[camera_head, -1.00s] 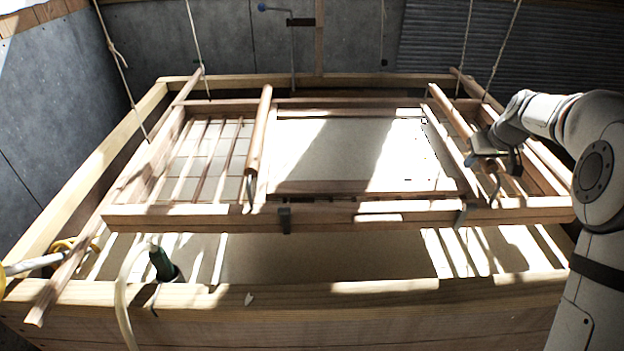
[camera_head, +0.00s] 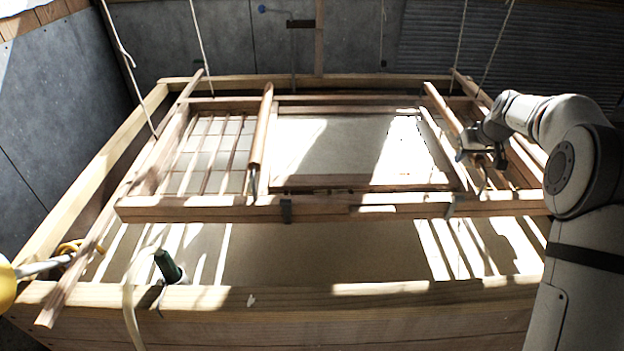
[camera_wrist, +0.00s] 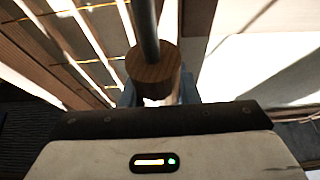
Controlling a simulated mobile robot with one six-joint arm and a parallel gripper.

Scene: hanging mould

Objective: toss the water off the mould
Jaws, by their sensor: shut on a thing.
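The mould is a wooden frame (camera_head: 320,207) hung on ropes over a large wooden vat, with a pale screen (camera_head: 340,145) in its middle. Two round wooden handles lie across it, a left one (camera_head: 261,130) and a right one (camera_head: 440,108). My gripper (camera_head: 484,150) is at the right handle's near end. In the wrist view my gripper (camera_wrist: 158,98) is shut around a wooden grip (camera_wrist: 153,66) with a metal rod running from it. The fingertips are mostly hidden behind the grip and the wrist housing. I cannot make out water on the screen.
The vat's front beam (camera_head: 300,298) runs along the near side. A dark green cylinder (camera_head: 168,266) and a pale hose (camera_head: 131,290) are at its left. Ropes (camera_head: 200,55) hang down to the poles. A yellow-ended object (camera_head: 8,284) is at the far left edge.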

